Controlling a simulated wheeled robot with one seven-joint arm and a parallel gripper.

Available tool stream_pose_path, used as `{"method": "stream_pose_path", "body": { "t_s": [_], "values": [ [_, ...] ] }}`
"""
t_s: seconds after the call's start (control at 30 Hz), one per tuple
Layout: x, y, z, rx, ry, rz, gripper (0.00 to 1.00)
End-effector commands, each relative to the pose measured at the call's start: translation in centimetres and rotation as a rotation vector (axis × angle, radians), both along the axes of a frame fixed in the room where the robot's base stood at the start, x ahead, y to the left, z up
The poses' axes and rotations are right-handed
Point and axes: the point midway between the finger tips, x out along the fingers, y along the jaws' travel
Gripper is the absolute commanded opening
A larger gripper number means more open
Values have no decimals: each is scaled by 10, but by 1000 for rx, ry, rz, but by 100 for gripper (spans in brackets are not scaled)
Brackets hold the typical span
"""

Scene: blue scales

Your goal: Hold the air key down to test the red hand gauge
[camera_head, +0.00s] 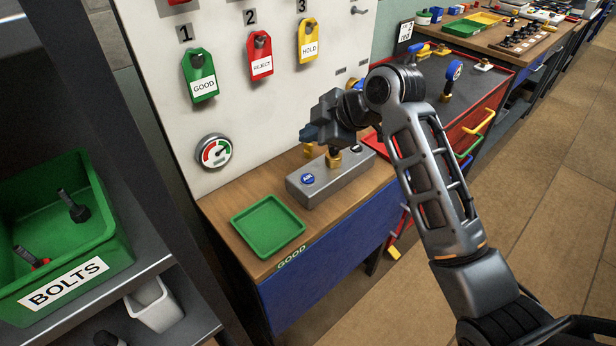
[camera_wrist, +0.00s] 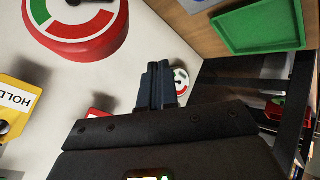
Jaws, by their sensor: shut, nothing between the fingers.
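The grey air block (camera_head: 335,180) sits on the wooden bench top, with the round blue air key (camera_head: 307,179) on its near left end and a brass fitting (camera_head: 334,158) on top. My gripper (camera_head: 308,134) is above and behind the block, apart from the key, pointing left toward the white panel. Its fingers (camera_wrist: 156,84) are together and empty in the wrist view. A red-rimmed gauge (camera_wrist: 105,38) with a green and red dial looms large at that view's top left, cut off by the edge. My gripper and arm hide it in the head view.
A green GOOD tray (camera_head: 267,226) lies left of the block. A wall gauge (camera_head: 215,152) and green, red and yellow tags (camera_head: 200,77) are on the white panel. A green BOLTS bin (camera_head: 55,235) stands on the left shelf. Another bench (camera_head: 480,90) stands beyond my arm.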

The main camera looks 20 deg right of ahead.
Motion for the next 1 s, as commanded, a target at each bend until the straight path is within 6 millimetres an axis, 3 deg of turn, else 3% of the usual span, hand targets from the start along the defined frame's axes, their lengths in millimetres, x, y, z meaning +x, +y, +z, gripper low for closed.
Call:
{"method": "stream_pose_path", "body": {
  "t_s": [0.37, 1.0],
  "values": [
    [0, 0, -13, 1, 1, -1, 0],
    [0, 0, -85, 2, -1, -3, 0]
  ]
}}
